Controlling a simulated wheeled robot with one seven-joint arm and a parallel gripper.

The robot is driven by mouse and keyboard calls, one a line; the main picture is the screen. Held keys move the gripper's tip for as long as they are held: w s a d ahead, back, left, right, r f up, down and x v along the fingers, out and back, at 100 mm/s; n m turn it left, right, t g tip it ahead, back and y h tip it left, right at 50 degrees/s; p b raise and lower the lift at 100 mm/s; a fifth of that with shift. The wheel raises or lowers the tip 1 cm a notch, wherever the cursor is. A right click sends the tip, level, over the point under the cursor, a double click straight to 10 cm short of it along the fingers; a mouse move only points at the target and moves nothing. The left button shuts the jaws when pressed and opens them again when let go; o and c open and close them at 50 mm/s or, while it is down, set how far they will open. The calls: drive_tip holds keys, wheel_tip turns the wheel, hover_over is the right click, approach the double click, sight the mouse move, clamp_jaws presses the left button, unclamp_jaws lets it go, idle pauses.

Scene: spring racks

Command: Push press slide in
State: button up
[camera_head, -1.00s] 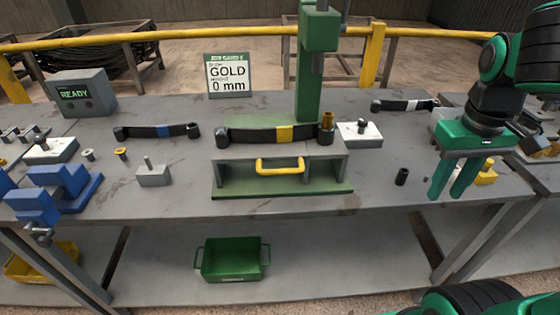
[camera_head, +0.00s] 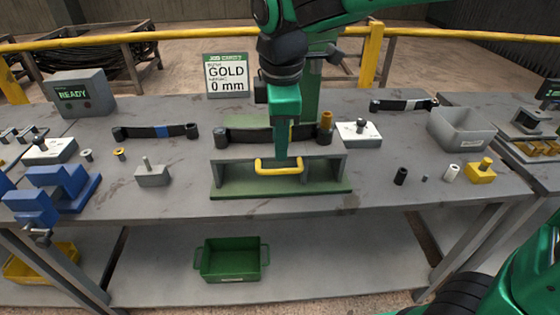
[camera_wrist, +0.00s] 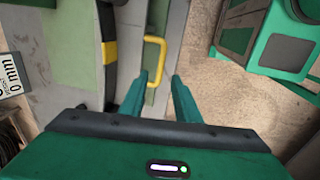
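The green press slide (camera_head: 232,178) sits at the front middle of the bench, with a yellow U-shaped handle (camera_head: 265,171) on its front. A black leaf spring (camera_head: 240,136) with a yellow band lies along the slide's back; the gripper hides part of it in the head view. The green press column (camera_head: 310,98) stands behind. My gripper (camera_head: 281,150) points down just above the handle. In the wrist view its two fingers (camera_wrist: 158,95) are apart, and the yellow handle (camera_wrist: 160,55) shows ahead of them, apart from the fingertips. Nothing is held.
A grey bin (camera_head: 460,129) and small parts stand at right. A green crate (camera_head: 232,262) is on the shelf below.

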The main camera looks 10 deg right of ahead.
sight(280, 171)
drive_tip(key=f, duration=0.3)
drive_tip(key=w+f, duration=0.1)
drive_tip(key=f, duration=0.3)
drive_tip(key=shift+w+f, duration=0.2)
clamp_jaws()
